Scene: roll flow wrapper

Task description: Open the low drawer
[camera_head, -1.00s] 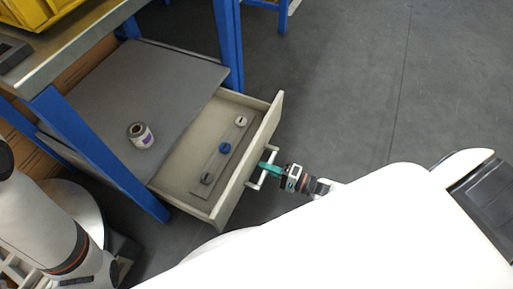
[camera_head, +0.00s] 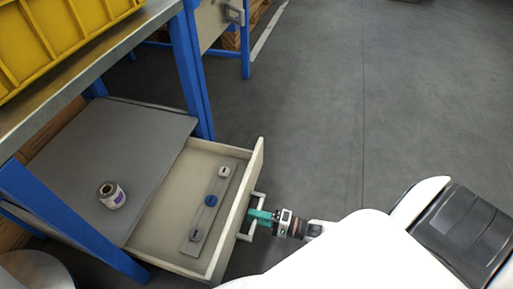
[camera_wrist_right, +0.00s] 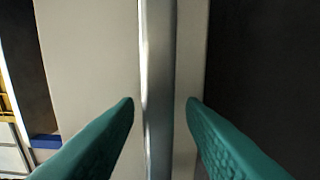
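The low drawer (camera_head: 186,257) is cream-coloured and stands pulled out from under the grey shelf of the workbench. Its handle (camera_head: 240,236) is a bar on the outer face of the drawer front. My right gripper (camera_head: 258,215) is at this handle. In the right wrist view its teal fingers (camera_wrist_right: 160,100) stand close on either side of the upright-looking metal handle bar (camera_wrist_right: 160,60), narrowly spaced, with thin slivers of cream visible beside the tips. My left gripper is not in view.
A grey strip with knobs (camera_head: 210,201) lies in the drawer. A small can-like roll (camera_head: 111,194) stands on the grey shelf (camera_head: 90,150). Blue bench legs (camera_head: 75,225) flank the opening. A yellow bin (camera_head: 60,40) sits on the bench top. The floor to the right is clear.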

